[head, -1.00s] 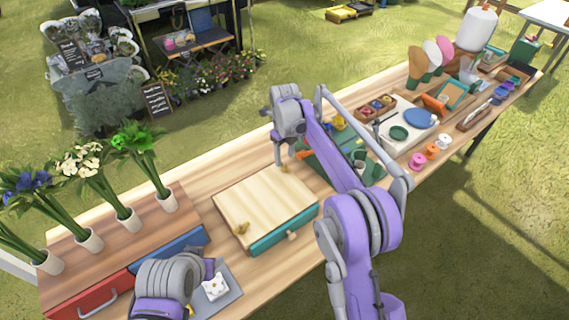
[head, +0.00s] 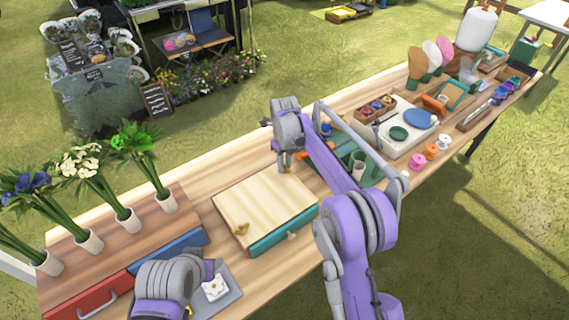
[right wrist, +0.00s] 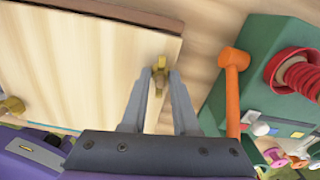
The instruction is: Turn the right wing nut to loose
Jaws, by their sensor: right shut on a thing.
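The flower press (head: 262,200) is a pale wooden board on the table, with a teal front side. My right gripper (head: 284,168) is at the board's far right corner. In the right wrist view its two fingertips (right wrist: 160,74) are shut on the right wing nut (right wrist: 160,63), a small brass piece near the board's edge. In the head view the gripper hides this nut. The left wing nut (head: 241,229) is brass and sits at the board's near left corner; it also shows in the right wrist view (right wrist: 12,105). My left gripper (head: 208,272) is low at left, its fingers unclear.
A green box (right wrist: 290,60) with an orange-handled tool (right wrist: 233,90) and a red spool stands close right of the right gripper. Potted flowers (head: 130,215) stand at left. A grey tray (head: 232,296) lies by my left arm.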

